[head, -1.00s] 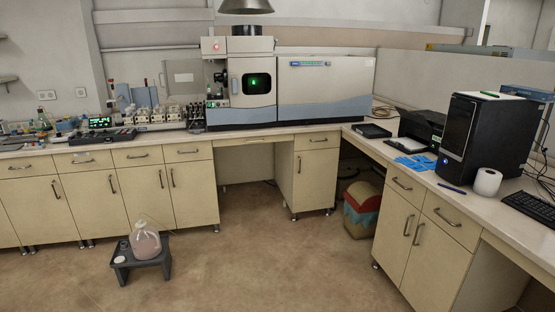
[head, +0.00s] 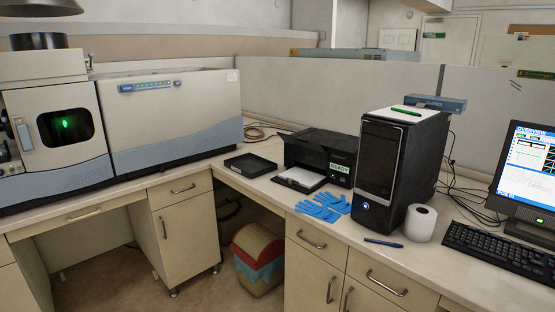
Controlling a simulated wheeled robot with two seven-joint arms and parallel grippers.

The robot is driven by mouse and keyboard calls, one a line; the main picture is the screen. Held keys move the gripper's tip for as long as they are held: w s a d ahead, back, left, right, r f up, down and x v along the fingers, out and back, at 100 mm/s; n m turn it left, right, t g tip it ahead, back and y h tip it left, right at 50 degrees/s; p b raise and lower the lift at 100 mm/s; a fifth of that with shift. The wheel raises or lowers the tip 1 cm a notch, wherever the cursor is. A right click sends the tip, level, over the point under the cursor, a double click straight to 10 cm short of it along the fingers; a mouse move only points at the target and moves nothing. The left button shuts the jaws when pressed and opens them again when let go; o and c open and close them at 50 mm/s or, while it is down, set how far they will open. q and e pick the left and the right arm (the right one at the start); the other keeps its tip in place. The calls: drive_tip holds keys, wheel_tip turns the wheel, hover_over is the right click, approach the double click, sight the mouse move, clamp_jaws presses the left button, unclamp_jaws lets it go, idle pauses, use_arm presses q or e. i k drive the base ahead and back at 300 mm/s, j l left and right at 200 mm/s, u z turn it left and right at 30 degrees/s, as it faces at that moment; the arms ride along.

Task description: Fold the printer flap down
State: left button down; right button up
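A black printer (head: 322,153) stands on the right-hand bench near the corner, just left of a black computer tower. A small green-lit label reading "READY" shows on its front right. A tray with white paper (head: 299,178) sticks out low at its front. I cannot make out clearly which part of the printer is the flap or how it stands. Neither of my grippers is in the head view.
A black open tray (head: 250,164) lies left of the printer. Blue gloves (head: 322,206) lie in front of it. The computer tower (head: 392,165), a paper roll (head: 420,223), a pen (head: 384,243) and a keyboard (head: 500,250) stand to the right. A bin (head: 258,258) is below.

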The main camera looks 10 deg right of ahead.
sight(287, 138)
drive_tip(key=i, duration=1.3)
drive_tip(key=i+j+z, duration=0.15)
drive_tip(key=i+z, duration=0.2)
drive_tip(key=z, duration=0.15)
drive_tip(key=i+j+z, duration=0.25)
drive_tip(key=z, duration=0.25)
drive_tip(key=i+z, duration=0.25)
drive_tip(key=z, duration=0.2)
drive_tip(key=i+j+z, duration=0.2)
drive_tip(key=z, duration=0.3)
drive_tip(key=i+j+z, duration=0.2)
drive_tip(key=z, duration=0.25)
